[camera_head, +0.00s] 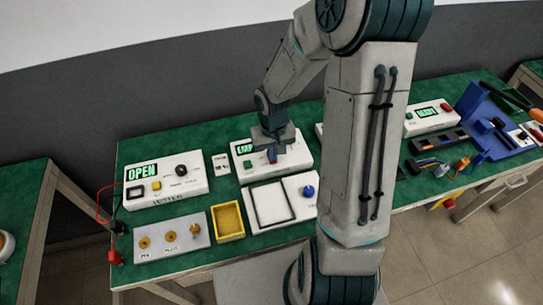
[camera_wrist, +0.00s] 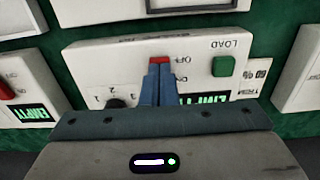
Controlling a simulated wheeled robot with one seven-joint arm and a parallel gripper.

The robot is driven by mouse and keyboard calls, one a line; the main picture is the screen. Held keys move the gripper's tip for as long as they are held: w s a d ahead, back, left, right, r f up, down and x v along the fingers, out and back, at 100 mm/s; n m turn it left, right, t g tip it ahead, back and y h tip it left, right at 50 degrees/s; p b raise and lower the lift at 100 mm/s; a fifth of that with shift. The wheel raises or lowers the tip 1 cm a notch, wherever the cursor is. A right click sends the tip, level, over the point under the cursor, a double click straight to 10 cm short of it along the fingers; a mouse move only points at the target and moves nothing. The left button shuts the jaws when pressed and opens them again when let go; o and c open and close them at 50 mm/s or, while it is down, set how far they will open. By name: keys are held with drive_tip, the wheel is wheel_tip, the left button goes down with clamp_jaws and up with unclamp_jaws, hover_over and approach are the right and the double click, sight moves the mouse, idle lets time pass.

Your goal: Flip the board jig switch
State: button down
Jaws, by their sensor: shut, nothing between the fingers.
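A white box (camera_head: 244,163) with a green EMPTY display stands at the back of the green table. In the wrist view the same box (camera_wrist: 215,50) appears upside down, with a green LOAD button (camera_wrist: 223,66) and a black numbered knob (camera_wrist: 116,103). Its small red switch (camera_wrist: 159,60) lies beside the ON and OFF lettering. My gripper (camera_wrist: 160,66) is shut and empty, its blue fingertips at the switch and covering part of it. I cannot tell whether they touch it, or which way it is set. The gripper also shows over the box in the head view (camera_head: 272,158).
A white OPEN-display box (camera_head: 165,182) stands at left. In front are a grey plate with brass knobs (camera_head: 168,238), a yellow tray (camera_head: 242,235) and a framed white panel with a blue knob (camera_head: 309,191). A blue fixture (camera_head: 470,98) stands right. My arm hides the middle.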

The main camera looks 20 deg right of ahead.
drive_tip(key=shift+r+p, duration=2.75)
drive_tip(key=shift+r, duration=0.75)
drive_tip(key=s+r+t, duration=0.1)
drive_tip(key=s+r, duration=0.6)
drive_tip(key=r, duration=0.2)
drive_tip(key=s+r+t, duration=0.2)
drive_tip(key=s+r, duration=0.5)
drive_tip(key=r, duration=0.3)
drive_tip(key=shift+s+r+t, duration=0.2)
drive_tip(key=shift+r+t, duration=0.1)
drive_tip(key=shift+w+a, duration=0.1)
